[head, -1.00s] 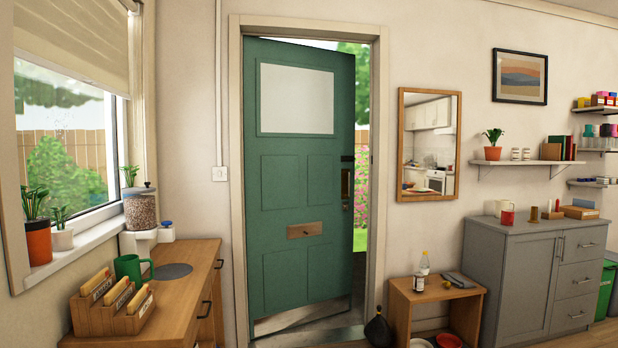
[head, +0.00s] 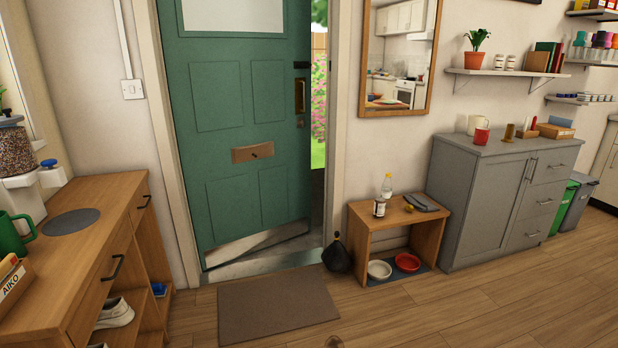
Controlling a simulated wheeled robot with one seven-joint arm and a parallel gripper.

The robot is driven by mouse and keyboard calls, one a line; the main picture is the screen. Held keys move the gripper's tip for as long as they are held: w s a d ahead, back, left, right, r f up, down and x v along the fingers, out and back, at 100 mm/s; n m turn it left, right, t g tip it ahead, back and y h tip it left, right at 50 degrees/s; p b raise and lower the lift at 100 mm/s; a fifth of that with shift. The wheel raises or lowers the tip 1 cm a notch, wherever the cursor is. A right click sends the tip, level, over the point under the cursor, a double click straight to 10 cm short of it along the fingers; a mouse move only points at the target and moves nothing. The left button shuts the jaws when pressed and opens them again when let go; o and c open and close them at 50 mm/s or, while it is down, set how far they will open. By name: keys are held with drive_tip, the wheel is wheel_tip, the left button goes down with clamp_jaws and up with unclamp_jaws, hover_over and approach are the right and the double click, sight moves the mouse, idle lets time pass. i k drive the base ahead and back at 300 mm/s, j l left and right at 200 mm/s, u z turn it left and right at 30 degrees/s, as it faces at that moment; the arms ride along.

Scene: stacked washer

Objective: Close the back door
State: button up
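The green back door (head: 232,165) stands ajar in its white frame. It is hinged on the left, and a gap on its right shows the garden outside (head: 318,110). A brass handle plate (head: 300,96) sits near its right edge, with a small round lock below it. A brass letter slot (head: 252,152) is at mid height and a metal kick plate (head: 258,245) runs along its bottom. My gripper is not in view.
A brown mat (head: 278,305) lies before the threshold. A black bag-like object (head: 336,256) sits by the right jamb, beside a small wooden shelf unit (head: 430,225) with bowls. A wooden cabinet (head: 95,270) stands left.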

sight(234, 80)
drive_tip(key=i+u, duration=0.15)
drive_tip(key=i, duration=0.85)
drive_tip(key=i+l+u, duration=0.15)
drive_tip(key=i, duration=0.8)
drive_tip(key=i+z, duration=0.1)
drive_tip(key=i, duration=0.55)
drive_tip(key=i+j+z, duration=0.1)
drive_tip(key=i, duration=0.55)
drive_tip(key=i+j+z, duration=0.1)
drive_tip(key=i, duration=0.55)
